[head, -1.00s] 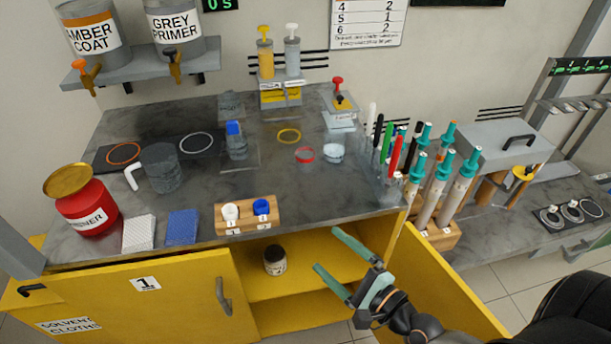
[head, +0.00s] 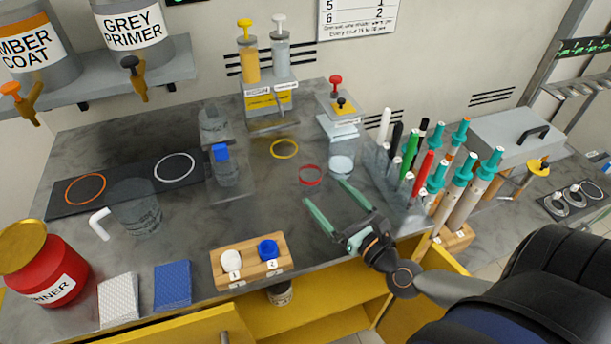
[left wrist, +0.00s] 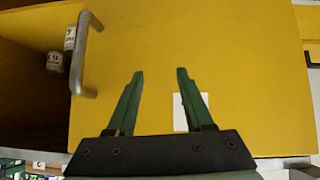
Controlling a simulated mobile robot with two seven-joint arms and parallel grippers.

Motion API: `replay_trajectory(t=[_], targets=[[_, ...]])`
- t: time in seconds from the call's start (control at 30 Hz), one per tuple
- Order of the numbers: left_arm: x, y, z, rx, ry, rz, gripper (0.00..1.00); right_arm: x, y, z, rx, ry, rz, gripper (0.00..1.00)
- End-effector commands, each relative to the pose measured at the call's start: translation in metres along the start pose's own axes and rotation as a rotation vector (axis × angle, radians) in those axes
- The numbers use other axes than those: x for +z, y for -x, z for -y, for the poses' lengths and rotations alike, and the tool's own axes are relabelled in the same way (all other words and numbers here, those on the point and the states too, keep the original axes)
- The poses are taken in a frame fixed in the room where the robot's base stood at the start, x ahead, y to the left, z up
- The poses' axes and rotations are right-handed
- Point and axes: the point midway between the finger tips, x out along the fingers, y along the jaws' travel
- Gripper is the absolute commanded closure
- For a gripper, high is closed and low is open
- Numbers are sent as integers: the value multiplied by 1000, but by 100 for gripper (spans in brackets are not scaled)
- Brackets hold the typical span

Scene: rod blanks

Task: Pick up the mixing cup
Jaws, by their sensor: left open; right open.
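A clear grey cup with a white handle (head: 137,212) stands upright on the left of the counter. A small clear cup (head: 341,165) stands at the foot of the grey dispenser, just beyond a red ring (head: 310,175). I cannot tell for certain which one is the mixing cup. My right gripper (head: 325,192) is open and empty over the counter's front right part, its fingers pointing towards the red ring and small cup. My left gripper (left wrist: 160,75) is open and empty in the left wrist view, in front of the yellow cabinet door (left wrist: 230,50); it is outside the head view.
Capped markers (head: 410,150) and teal-topped tubes (head: 462,180) stand to the right of my right gripper. A wooden block (head: 252,262) with white and blue caps sits at the front edge. A red thinner can (head: 45,270) is far left. The counter's middle is mostly clear.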

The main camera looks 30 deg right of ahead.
Motion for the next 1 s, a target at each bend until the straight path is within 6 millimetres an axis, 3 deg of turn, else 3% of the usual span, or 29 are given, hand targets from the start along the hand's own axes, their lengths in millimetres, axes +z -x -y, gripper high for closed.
replay_trajectory(t=[0.3,0.63,1.0], targets=[[7,5,2,-7,2,18,48,2,-47,0,0,0,2,0],[6,7,4,-11,3,16,48,2,-67,1,1,2,1,0],[2,9,6,-17,5,8,48,2,-108,3,1,2,0,0]])
